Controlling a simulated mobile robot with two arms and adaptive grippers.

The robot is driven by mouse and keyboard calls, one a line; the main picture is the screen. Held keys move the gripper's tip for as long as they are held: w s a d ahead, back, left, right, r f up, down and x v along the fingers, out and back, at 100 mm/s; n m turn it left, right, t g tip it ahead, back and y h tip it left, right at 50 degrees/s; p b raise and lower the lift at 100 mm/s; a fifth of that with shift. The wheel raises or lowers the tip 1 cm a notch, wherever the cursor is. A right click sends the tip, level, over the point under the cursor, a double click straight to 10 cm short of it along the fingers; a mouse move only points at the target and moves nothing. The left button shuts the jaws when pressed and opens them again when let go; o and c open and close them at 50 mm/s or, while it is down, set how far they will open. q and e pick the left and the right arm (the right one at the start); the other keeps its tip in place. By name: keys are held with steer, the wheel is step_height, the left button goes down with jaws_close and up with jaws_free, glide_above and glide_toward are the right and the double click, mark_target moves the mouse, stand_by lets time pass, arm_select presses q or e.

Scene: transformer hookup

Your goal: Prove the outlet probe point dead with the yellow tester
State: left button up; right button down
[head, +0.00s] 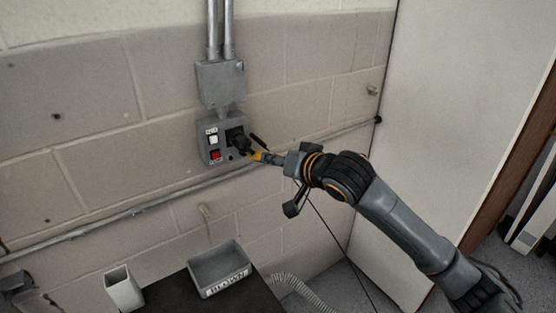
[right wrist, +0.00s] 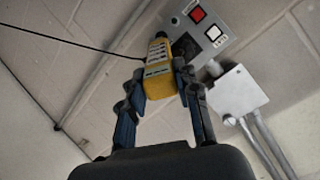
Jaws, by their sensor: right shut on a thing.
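My right gripper (head: 272,158) is shut on the yellow tester (head: 257,156) in front of the wall. In the right wrist view, its two fingers (right wrist: 158,90) clasp the tester's yellow body (right wrist: 157,70) on both sides, with the tester's dark tip pointing away toward the panel. The grey outlet panel (head: 207,150) carries a white switch (head: 213,140), a red switch (head: 215,155) and a black outlet (head: 236,137). The tester's tip is close to the panel's lower right side. I cannot tell whether it touches the probe point. My left gripper is not in view.
A grey junction box (head: 220,84) with conduits sits above the panel. A thin black lead (right wrist: 70,41) runs from the tester. Below are a labelled grey tray (head: 217,264), a pale open container (head: 123,289) and a flexible hose (head: 300,293). A pale panel (head: 455,90) stands right.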

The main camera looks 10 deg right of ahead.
steer(key=p, duration=0.3)
steer(key=shift+w+r, duration=0.15)
stand_by(6.0)
stand_by(0.4)
steer(key=shift+s+d+p, duration=0.15)
steer(key=shift+s+p, duration=0.35)
steer(key=shift+s, duration=0.1)
steer(key=shift+s+d+p, duration=0.25)
steer(key=shift+s+d, duration=0.1)
steer(key=shift+s, duration=0.55)
steer(key=shift+s+d+p, duration=0.3)
steer(key=shift+s+d, duration=0.1)
steer(key=shift+s, duration=0.45)
steer(key=shift+s+d+p, duration=0.25)
steer(key=shift+s+d, duration=0.1)
steer(key=shift+s, duration=0.55)
